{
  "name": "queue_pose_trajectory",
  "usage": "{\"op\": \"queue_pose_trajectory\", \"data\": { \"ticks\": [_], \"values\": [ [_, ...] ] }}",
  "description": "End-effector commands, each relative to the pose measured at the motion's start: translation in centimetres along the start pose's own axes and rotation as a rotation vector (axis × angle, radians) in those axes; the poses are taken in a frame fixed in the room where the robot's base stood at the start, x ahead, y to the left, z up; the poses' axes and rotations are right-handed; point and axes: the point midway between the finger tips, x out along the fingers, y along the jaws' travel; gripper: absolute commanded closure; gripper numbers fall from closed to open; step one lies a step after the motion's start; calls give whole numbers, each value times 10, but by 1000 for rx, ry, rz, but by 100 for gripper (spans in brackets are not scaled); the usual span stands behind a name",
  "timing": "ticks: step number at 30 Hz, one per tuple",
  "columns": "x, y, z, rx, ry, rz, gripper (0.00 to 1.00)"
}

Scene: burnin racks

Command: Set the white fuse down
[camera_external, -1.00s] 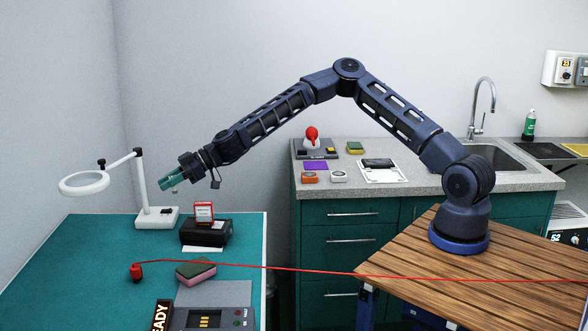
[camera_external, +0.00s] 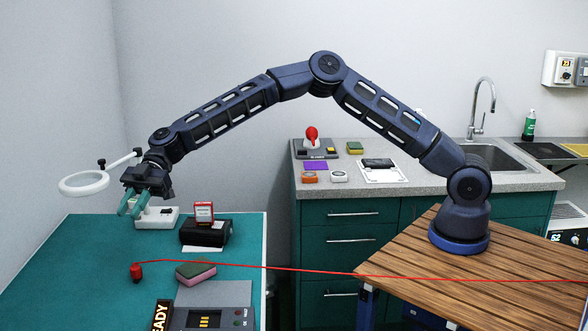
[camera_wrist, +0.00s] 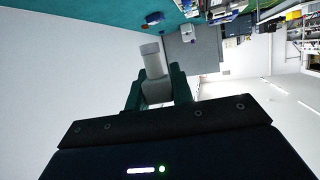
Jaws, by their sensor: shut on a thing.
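My gripper (camera_external: 133,204) hangs above the back left of the teal table (camera_external: 70,255), by the magnifier lamp. Its teal fingers show in the wrist view (camera_wrist: 155,88), shut on the white fuse (camera_wrist: 153,66). The fuse is a pale, stubby piece that sticks out past the fingertips. In the outside view I cannot make out the fuse between the fingers. The fingers point down and to the left there.
The magnifier lamp's ring (camera_external: 83,183) and base (camera_external: 157,223) are close to my gripper. A black box (camera_external: 205,234) bears a red-and-white block (camera_external: 204,211). A sponge (camera_external: 196,272), a red plug (camera_external: 136,272) with a cable and a grey device (camera_external: 230,294) are nearer. The table's left side is clear.

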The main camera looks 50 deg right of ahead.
Motion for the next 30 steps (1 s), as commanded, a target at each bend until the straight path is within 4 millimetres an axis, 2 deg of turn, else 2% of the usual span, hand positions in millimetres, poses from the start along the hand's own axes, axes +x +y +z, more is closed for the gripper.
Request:
{"op": "queue_pose_trajectory", "data": {
  "ticks": [1, 6, 14, 30],
  "values": [
    [8, -4, -11, -21, 1, -42, 100],
    [19, -15, -36, -63, 1, -148, 100],
    [25, -24, -60, -102, 1, -246, 100],
    [49, -25, -2, -100, 0, -250, 100]
  ]
}}
